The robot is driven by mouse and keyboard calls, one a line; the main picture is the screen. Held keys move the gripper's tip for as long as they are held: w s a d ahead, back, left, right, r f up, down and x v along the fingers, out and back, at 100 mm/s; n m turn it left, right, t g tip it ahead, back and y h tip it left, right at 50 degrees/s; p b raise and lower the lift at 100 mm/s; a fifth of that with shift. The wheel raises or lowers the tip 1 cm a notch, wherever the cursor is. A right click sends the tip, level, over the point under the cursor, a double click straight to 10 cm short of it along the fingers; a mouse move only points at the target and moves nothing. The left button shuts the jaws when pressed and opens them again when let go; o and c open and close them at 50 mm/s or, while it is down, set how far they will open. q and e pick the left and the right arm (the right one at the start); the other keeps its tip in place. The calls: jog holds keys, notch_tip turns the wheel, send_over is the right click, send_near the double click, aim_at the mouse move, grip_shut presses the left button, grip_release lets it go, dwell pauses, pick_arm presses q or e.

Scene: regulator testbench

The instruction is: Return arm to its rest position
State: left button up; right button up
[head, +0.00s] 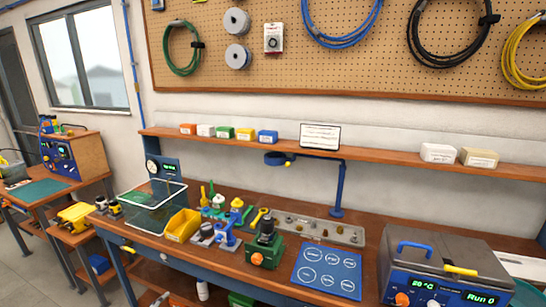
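Neither of my arms nor my grippers shows in the head view. The workbench (375,238) runs across the lower part of the picture. A green block fixture with an orange knob (266,246) stands at the front. Blue and yellow regulator-like parts (228,236) stand left of it. A blue mat with white circles (327,270) lies to the right, its circles looking empty.
A clear tank (148,212) and a yellow bin (183,225) stand left. A grey tray with small parts (312,231) lies behind the mat. A grey heated unit (445,268), reading "Run 0", fills the right. A shelf (375,162) with small boxes spans the back.

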pick_arm(q)
jog(key=s+a+f+n+g+y, duration=0.1)
jog(key=s+a+f+n+g, duration=0.2)
jog(key=f, duration=0.5)
jog(key=s+a+f+n+g+y, duration=0.1)
jog(key=s+a+f, duration=0.4)
jog(key=f, duration=0.4)
jog(key=s+d+f+n+g, duration=0.1)
jog(key=s+f+n+g, duration=0.25)
jog(key=s+f, duration=1.3)
jog(key=s+d+f+g, duration=0.2)
jog(key=s+d+f, duration=0.15)
jog(key=s, duration=0.55)
jog(key=s+d+f+g, duration=0.2)
jog(key=s+d+f, duration=0.15)
jog(key=s, duration=0.45)
jog(key=s+d+f+n+g+h, duration=0.1)
jog(key=s+d+f, duration=0.2)
jog(key=s+d, duration=0.9)
